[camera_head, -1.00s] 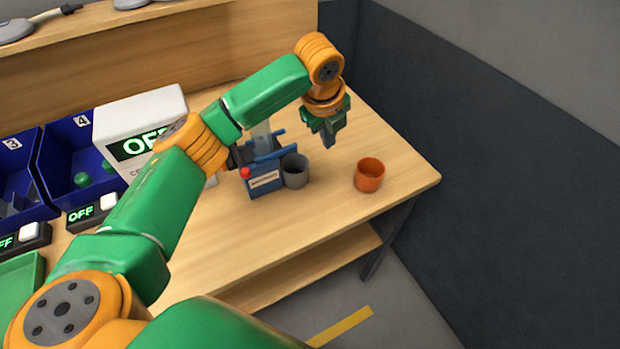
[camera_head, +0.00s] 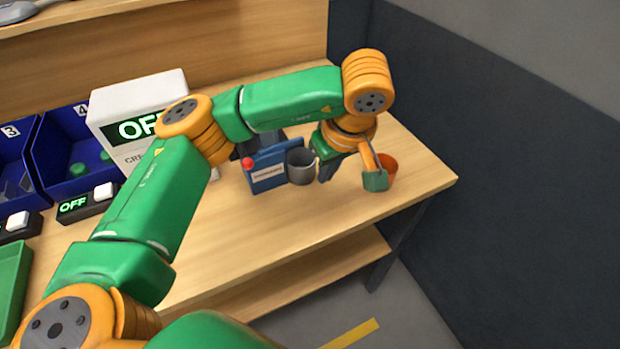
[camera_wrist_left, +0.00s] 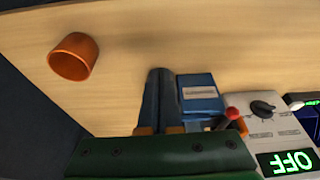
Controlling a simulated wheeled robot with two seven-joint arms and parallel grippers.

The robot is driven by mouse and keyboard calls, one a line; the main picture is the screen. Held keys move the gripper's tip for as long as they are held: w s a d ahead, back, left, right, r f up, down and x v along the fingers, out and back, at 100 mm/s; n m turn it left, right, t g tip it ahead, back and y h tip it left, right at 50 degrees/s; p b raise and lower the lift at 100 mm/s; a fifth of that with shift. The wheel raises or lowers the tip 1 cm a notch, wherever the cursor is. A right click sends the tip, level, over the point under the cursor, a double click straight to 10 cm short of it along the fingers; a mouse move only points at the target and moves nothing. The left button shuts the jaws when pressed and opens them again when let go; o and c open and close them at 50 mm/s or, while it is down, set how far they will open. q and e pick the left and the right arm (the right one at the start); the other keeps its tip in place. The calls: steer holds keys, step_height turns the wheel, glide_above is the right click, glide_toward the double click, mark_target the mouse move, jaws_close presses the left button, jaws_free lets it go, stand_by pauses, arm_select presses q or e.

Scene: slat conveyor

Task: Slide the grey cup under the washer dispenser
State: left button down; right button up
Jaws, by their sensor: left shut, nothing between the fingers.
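In the left wrist view the shut fingers (camera_wrist_left: 162,74) are beside the blue dispenser (camera_wrist_left: 200,92), and the grey cup cannot be made out there. My right gripper is not in view.
An orange cup (camera_head: 388,165) stands right of my gripper, partly hidden by my wrist; it shows clearly in the left wrist view (camera_wrist_left: 74,57). A white box (camera_head: 140,110) reading OFF and blue bins (camera_head: 58,185) are at left. The front table area is clear.

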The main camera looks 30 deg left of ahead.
mark_target(307, 186)
arm_select(q)
steer(key=p+x, duration=0.2)
steer(key=x, duration=0.6)
steer(key=shift+f, duration=0.3)
steer(key=w+a+p, duration=0.1)
steer(key=w+a, duration=0.1)
steer(key=shift+a+f+p, duration=0.25)
steer(key=shift+a+p, duration=0.1)
steer(key=shift+a, duration=0.05)
steer(key=shift+w+a+f, duration=0.1)
steer(key=shift+w+a, duration=0.05)
steer(key=shift+a, duration=0.15)
